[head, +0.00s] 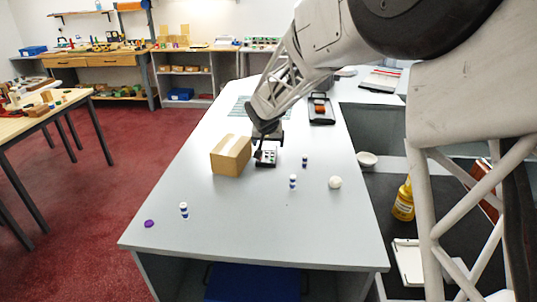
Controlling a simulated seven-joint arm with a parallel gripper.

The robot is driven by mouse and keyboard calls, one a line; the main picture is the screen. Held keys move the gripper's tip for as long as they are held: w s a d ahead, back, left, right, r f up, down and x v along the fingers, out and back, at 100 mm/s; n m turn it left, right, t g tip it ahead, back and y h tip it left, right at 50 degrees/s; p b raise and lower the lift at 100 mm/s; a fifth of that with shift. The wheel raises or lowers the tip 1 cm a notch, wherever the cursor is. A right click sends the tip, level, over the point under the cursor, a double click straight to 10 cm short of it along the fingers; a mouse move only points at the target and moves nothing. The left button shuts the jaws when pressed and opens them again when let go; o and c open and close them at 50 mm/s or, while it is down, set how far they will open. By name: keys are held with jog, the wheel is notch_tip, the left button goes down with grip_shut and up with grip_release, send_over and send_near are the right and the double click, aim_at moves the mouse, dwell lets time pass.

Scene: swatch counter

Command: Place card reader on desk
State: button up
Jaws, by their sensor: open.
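A small dark device with pale keys, which looks like the card reader (266,160), is on the grey desk (235,215), just right of a cardboard box. My gripper (269,146) is open, pointing down directly above or around the device. A dark finger shows at the device's left edge; I cannot tell whether it touches. The gripper hides the device's far side, and whether it lies flat on the desk is too small to tell.
The cardboard box (231,155) stands close on the left. Striped blue-and-white cylinders (293,182) (184,210), a white ball (335,183) and a purple item (149,223) stand nearer. A black tray-like item (321,109) lies behind. The front middle of the desk is clear.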

aim_at(267, 152)
jog(key=shift+w+a+f, duration=0.3)
jog(key=shift+w+a, duration=0.05)
jog(key=shift+a, duration=0.1)
jog(key=shift+x, duration=1.25)
jog(key=shift+w+f, duration=0.1)
jog(key=shift+x, duration=2.5)
jog(key=shift+a, duration=0.1)
jog(key=shift+c, duration=0.4)
